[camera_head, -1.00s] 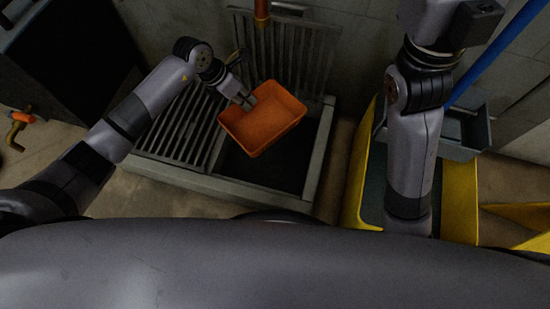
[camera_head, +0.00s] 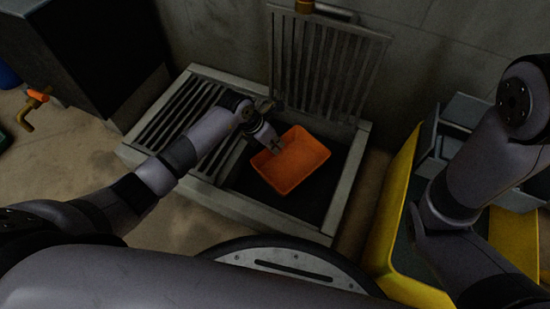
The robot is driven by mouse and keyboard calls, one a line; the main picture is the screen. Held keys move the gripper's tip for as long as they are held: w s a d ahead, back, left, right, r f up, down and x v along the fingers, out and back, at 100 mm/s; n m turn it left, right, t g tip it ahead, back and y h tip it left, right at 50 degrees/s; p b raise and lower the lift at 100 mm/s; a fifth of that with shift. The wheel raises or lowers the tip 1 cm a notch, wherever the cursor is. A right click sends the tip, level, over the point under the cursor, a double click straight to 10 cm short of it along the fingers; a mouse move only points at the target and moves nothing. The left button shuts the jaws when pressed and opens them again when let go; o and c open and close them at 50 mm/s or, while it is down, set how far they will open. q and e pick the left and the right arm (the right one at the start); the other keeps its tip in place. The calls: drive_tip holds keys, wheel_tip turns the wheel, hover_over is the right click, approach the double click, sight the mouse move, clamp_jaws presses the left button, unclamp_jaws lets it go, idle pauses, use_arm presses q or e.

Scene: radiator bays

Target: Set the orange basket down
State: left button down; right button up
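The orange basket (camera_head: 291,161) is an open, shallow rectangular tub. It shows at the middle of the head view, over the dark open part of the floor basin (camera_head: 322,198), tilted and turned a little. I cannot tell whether its underside touches the basin floor. My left gripper (camera_head: 276,147) is at the basket's upper left rim and appears shut on it; the fingertips are small and dark. My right arm comes down at the right of the view, and its gripper is out of the picture.
Slatted grating (camera_head: 190,118) covers the basin's left part, and another grate (camera_head: 325,65) stands upright against the wall behind. A yellow-sided container (camera_head: 398,205) stands to the right. A dark cabinet (camera_head: 85,60) and an orange-handled tap (camera_head: 37,97) are at the left.

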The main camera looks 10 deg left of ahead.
use_arm(q)
wheel_tip(320, 180, down, 5)
drive_tip(key=b, duration=0.3)
drive_tip(key=shift+r, duration=0.1)
drive_tip(key=shift+f, duration=0.2)
drive_tip(key=c, duration=1.8)
unclamp_jaws()
